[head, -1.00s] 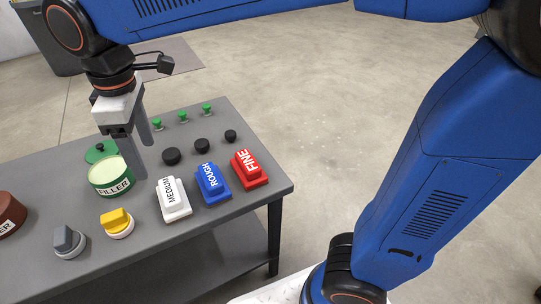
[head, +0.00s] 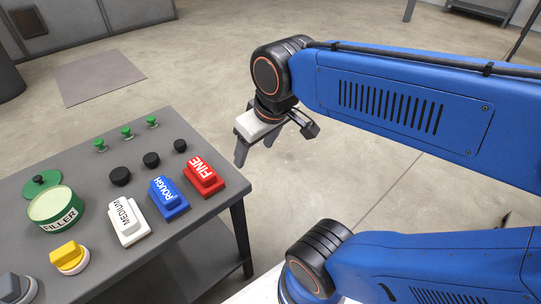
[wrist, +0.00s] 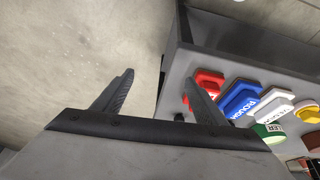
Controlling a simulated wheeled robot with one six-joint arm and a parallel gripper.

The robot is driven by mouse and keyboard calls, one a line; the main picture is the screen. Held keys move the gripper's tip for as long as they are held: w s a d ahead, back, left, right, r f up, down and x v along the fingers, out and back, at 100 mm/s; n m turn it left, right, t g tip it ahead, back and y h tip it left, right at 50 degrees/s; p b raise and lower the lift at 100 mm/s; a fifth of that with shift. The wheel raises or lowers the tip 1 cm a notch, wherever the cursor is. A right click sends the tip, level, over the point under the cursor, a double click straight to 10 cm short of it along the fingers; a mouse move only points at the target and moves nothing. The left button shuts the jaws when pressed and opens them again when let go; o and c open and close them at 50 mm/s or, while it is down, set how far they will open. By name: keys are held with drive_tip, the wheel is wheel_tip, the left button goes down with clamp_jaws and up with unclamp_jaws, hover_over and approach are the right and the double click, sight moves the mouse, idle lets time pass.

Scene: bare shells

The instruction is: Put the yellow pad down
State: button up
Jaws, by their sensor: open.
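The yellow pad (head: 67,254) sits upright on a round white base on the grey table (head: 205,227), near the front left in the head view. My gripper (head: 256,155) is open and empty. It hangs in the air beyond the table's right edge, well to the right of the yellow pad. In the wrist view, the two fingers (wrist: 160,95) stand apart with nothing between them.
White MEDIUM (head: 128,222), blue ROUGH (head: 168,196) and red FINE (head: 204,177) blocks stand on the table. A green FILLER tin (head: 57,211), its lid (head: 42,186), a grey pad (head: 15,287), black knobs and green pegs are there too. Floor right of the table is clear.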

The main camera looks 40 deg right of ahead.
drive_tip(key=s+d+f+m, duration=0.2)
drive_tip(key=shift+s+d+t, duration=0.25)
drive_tip(key=shift+d+t, duration=0.05)
drive_tip(key=shift+o, duration=0.6)
